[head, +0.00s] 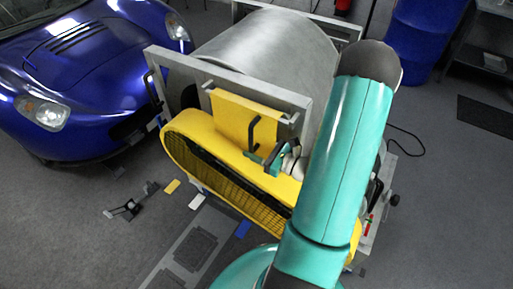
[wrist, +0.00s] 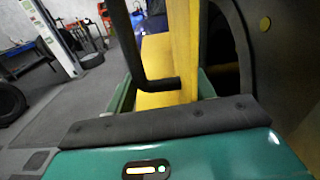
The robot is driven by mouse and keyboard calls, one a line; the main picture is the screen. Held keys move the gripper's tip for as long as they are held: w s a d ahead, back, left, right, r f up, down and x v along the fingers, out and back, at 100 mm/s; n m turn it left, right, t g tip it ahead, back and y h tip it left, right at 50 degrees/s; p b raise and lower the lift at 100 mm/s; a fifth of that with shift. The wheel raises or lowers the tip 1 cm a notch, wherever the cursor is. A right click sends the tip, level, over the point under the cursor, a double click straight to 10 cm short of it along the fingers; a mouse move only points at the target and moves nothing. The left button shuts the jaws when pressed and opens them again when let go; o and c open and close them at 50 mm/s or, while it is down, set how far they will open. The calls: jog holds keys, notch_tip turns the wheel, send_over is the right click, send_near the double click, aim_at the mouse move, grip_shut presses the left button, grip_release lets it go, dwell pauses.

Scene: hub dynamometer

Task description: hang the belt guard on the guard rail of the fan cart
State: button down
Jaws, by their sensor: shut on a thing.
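A flat yellow panel (head: 240,117) with a dark bent handle (head: 252,133) stands in front of the grey-framed cart; I take it for the belt guard. The handle and yellow plate also show close up in the wrist view (wrist: 187,50). My gripper (head: 268,158) is shut on the handle, low on the panel. A grey bar with short end pegs (head: 295,117) runs by the panel's top edge, probably the guard rail. I cannot tell whether the panel rests on it. The fan cart (head: 265,42) has a large grey drum behind a square frame.
A long rounded yellow housing with mesh (head: 225,165) lies below the panel, close to my gripper. My teal arm hides the cart's right side. A blue car (head: 85,75) stands at left and a blue barrel (head: 415,40) at back right. Small parts lie on the floor at lower left.

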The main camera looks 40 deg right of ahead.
jog(key=shift+c, duration=2.3)
grip_release()
jog(key=v, duration=1.4)
jog(key=shift+w+r, duration=0.1)
jog(key=shift+w, duration=0.05)
